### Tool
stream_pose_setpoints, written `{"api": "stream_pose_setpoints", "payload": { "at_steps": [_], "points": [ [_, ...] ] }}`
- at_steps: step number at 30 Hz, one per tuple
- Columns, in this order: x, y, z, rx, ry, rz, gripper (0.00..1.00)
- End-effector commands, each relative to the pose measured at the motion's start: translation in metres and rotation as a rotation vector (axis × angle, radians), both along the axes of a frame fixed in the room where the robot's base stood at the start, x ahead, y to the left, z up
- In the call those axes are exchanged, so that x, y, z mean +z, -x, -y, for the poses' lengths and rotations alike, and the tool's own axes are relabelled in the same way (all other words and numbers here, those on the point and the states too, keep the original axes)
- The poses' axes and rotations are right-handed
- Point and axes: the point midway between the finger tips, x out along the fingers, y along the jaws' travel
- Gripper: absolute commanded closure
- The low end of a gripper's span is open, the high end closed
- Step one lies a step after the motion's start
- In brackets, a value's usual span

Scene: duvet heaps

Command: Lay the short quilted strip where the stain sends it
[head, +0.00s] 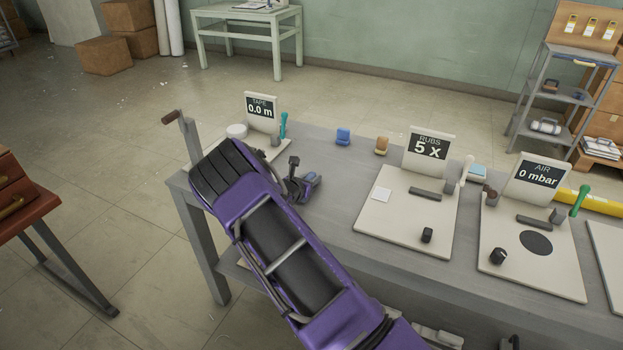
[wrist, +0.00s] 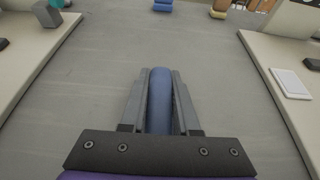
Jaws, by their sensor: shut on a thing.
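My gripper (head: 301,181) is low over the grey bench near its left end, between the TAPE board and the RUBS board. In the wrist view, my gripper (wrist: 160,78) is shut on a blue, rounded, narrow thing (wrist: 159,103) standing between the fingers. I cannot tell from its surface whether it is the quilted strip. The RUBS board (head: 378,232) reads 5 x and carries a white square (head: 381,194). The AIR board (head: 519,279) reads 0 mbar and carries a dark round patch (head: 536,243). No stain is clearly recognisable.
A blue block-like item (head: 343,137) and an orange one (head: 381,146) sit at the bench's back edge. The TAPE sign (head: 262,112) reads 0.0 m. A yellow tube (head: 592,201) lies behind the AIR board. Bare bench top lies between the TAPE and RUBS boards.

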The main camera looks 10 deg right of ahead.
Motion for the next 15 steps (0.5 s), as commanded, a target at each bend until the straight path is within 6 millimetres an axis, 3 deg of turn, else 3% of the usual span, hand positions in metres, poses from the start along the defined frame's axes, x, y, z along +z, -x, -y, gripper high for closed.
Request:
{"api": "stream_pose_setpoints", "payload": {
  "at_steps": [3, 4, 9, 15],
  "points": [
    [-0.0049, 0.0001, 0.0000, 0.000, 0.000, 0.000, 1.00],
    [-0.0044, 0.0001, 0.0000, 0.000, 0.000, 0.000, 0.69],
    [-0.0034, 0.0003, 0.0000, 0.000, -0.001, -0.001, 0.41],
    [-0.0032, 0.0003, 0.0000, 0.000, -0.001, -0.001, 0.41]
  ]
}}
